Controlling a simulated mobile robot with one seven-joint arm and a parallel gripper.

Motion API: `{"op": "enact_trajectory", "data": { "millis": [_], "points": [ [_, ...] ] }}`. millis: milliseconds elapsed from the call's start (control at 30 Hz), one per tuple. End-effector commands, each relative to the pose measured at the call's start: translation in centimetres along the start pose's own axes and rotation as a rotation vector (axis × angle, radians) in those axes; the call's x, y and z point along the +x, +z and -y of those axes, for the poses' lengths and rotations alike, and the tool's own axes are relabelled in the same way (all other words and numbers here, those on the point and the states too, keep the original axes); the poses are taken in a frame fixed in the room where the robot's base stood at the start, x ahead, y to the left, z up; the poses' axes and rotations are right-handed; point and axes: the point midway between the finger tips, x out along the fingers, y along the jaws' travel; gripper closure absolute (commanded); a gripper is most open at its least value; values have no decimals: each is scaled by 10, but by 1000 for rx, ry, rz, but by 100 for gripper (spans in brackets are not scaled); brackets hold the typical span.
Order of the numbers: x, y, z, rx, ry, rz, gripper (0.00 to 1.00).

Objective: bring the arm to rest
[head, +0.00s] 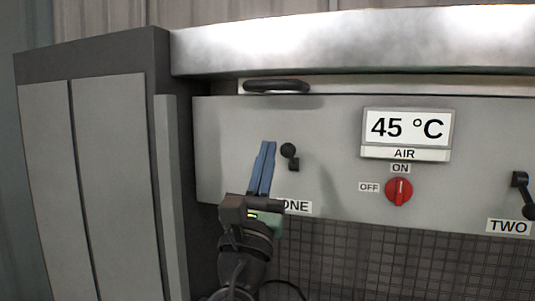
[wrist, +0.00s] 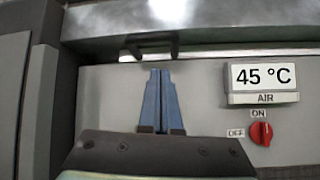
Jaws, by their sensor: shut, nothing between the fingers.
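My gripper (head: 267,146) is shut and empty, its blue fingers together and pointing up in front of the grey panel (head: 330,180). In the wrist view the gripper (wrist: 160,73) shows below a black handle (wrist: 152,46). In the head view a small black lever (head: 290,156) on the panel is just right of the fingertips. My wrist partly covers the label "ONE" (head: 297,206). I cannot tell whether the fingers touch the panel.
A display (head: 407,128) reads 45 °C, labelled AIR. Below it a red knob (head: 399,191) points toward ON. A second black lever (head: 522,188) is above "TWO" at the right. A grey cabinet (head: 108,170) stands at the left; dark mesh (head: 390,255) lies below.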

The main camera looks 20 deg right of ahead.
Motion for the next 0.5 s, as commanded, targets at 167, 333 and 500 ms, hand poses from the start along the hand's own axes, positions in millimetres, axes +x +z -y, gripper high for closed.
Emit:
{"op": "enact_trajectory", "data": {
  "millis": [167,333,500],
  "points": [
    [-1,-2,0,1,0,-3,100],
    [-1,-2,0,1,0,-3,100],
    [-17,4,2,263,-13,0,100]
  ]
}}
